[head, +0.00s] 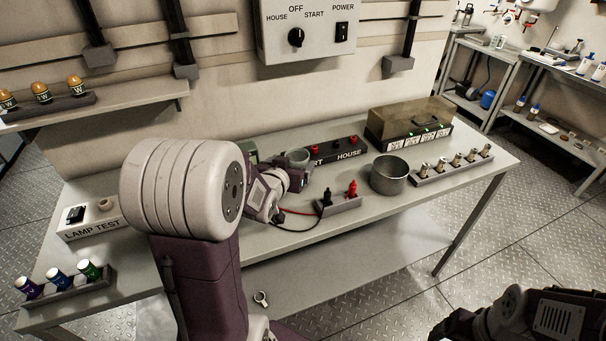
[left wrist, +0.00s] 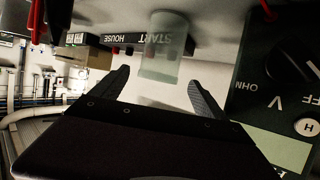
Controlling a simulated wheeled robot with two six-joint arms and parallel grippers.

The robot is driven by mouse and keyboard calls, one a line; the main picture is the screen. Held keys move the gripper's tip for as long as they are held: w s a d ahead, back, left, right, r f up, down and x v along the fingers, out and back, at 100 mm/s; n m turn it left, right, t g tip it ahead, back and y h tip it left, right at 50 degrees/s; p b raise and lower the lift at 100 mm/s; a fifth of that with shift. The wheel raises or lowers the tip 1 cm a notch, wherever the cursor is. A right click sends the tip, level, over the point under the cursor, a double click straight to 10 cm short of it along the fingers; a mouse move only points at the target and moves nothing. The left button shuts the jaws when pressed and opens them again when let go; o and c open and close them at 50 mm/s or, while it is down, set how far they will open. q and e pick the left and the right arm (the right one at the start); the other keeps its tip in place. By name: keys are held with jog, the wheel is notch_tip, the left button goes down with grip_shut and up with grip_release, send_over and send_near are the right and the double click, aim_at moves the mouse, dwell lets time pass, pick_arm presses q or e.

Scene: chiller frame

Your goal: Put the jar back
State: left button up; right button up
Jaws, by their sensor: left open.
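The jar is a translucent, pale, cup-shaped vessel (left wrist: 165,48) in the left wrist view. It shows there beyond my left gripper's fingertips (left wrist: 157,82), between their lines, in front of the START HOUSE block. In the head view a round grey-green rim (head: 299,155), which looks like the same jar, shows just behind my left gripper (head: 299,176). My left gripper is open, with nothing between its fingers. The jar's lower part is hidden in the head view. My right arm's dark end (head: 460,323) is at the lower right; its jaws cannot be made out.
The START HOUSE block (head: 350,155) stands behind the jar. A multimeter (left wrist: 285,85) is close beside it. A holder with red and black plugs (head: 340,204), a metal pot (head: 389,175) and a rack of small parts (head: 453,167) stand to the right. The bench's front right is clear.

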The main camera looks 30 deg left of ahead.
aim_at(300, 158)
pick_arm(q)
jog(key=x, duration=0.3)
jog(key=shift+w+a+f, duration=0.1)
jog(key=shift+w+f, duration=0.05)
jog(key=shift+f, duration=0.05)
jog(key=x, duration=0.5)
jog(key=shift+f+b, duration=0.3)
jog(key=shift+r, duration=0.1)
jog(key=shift+c, duration=0.8)
jog(key=c, duration=1.4)
jog(key=d+r+p, duration=0.1)
jog(key=d+r, duration=0.2)
jog(key=d, duration=0.1)
jog(key=d+r+p, duration=0.2)
jog(key=d+r, duration=0.2)
jog(key=d+r+p, duration=0.1)
jog(key=d+r, duration=0.3)
jog(key=shift+w+p, duration=0.3)
